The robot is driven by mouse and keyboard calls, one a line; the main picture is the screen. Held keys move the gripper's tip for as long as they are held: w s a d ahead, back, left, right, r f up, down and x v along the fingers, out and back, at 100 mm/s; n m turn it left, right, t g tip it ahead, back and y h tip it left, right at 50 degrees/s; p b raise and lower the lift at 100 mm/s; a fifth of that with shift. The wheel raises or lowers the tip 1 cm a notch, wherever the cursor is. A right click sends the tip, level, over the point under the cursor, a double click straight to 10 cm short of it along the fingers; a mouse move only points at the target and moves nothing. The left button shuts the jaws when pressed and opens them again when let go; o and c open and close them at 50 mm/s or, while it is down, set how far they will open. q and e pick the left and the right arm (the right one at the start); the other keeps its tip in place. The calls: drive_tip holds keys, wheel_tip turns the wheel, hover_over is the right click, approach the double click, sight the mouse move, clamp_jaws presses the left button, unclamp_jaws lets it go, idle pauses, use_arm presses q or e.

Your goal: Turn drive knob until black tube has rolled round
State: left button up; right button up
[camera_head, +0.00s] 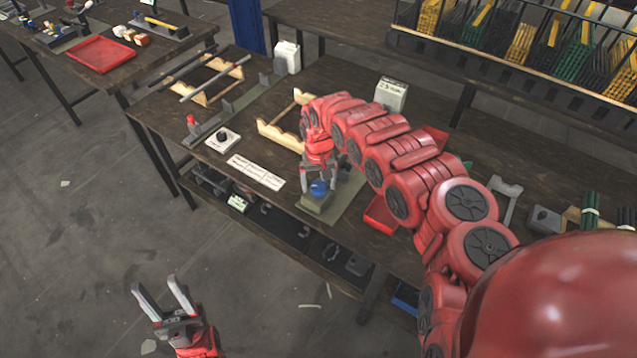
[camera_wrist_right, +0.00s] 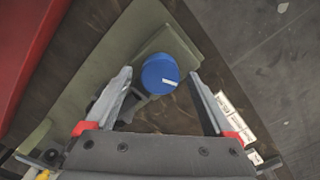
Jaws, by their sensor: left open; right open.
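A round blue knob (camera_head: 318,187) with a white mark sits on a grey-green block (camera_head: 317,203) at the front edge of the bench. In the right wrist view the blue knob (camera_wrist_right: 160,74) shows between and just beyond my fingertips. My right gripper (camera_head: 319,178) is open, pointing down at the knob; I cannot tell if it touches. It also shows in the right wrist view (camera_wrist_right: 161,75). My left gripper (camera_head: 155,284) is open and empty above the floor, away from the bench. I cannot make out a black tube near the knob; my right arm hides part of the bench.
Wooden cradles (camera_head: 277,131) and grey rods (camera_head: 215,80) lie on the bench. A white box with a black knob (camera_head: 222,138) and a white label strip (camera_head: 256,172) are left of the blue knob. A red bin (camera_head: 380,216) is close on the right.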

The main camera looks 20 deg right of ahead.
wheel_tip(320, 180, up, 17)
drive_tip(key=b, duration=0.1)
drive_tip(key=shift+r, duration=0.2)
idle(0.5)
drive_tip(key=w+a+r+m+p, duration=0.2)
drive_tip(key=w+a+r+p, duration=0.15)
drive_tip(key=p, duration=0.35)
drive_tip(key=m+p, duration=0.4)
drive_tip(key=p, duration=0.1)
hover_over(318, 188)
wheel_tip(318, 188, down, 4)
wheel_tip(318, 188, down, 9)
drive_tip(key=b, duration=0.6)
drive_tip(key=shift+r+b, duration=0.1)
drive_tip(key=shift+b, duration=0.3)
wheel_tip(318, 188, down, 5)
drive_tip(key=shift+f+p, duration=0.1)
drive_tip(key=shift+p, duration=1.05)
drive_tip(key=shift+w+f, duration=0.1)
drive_tip(key=shift+f, duration=1.15)
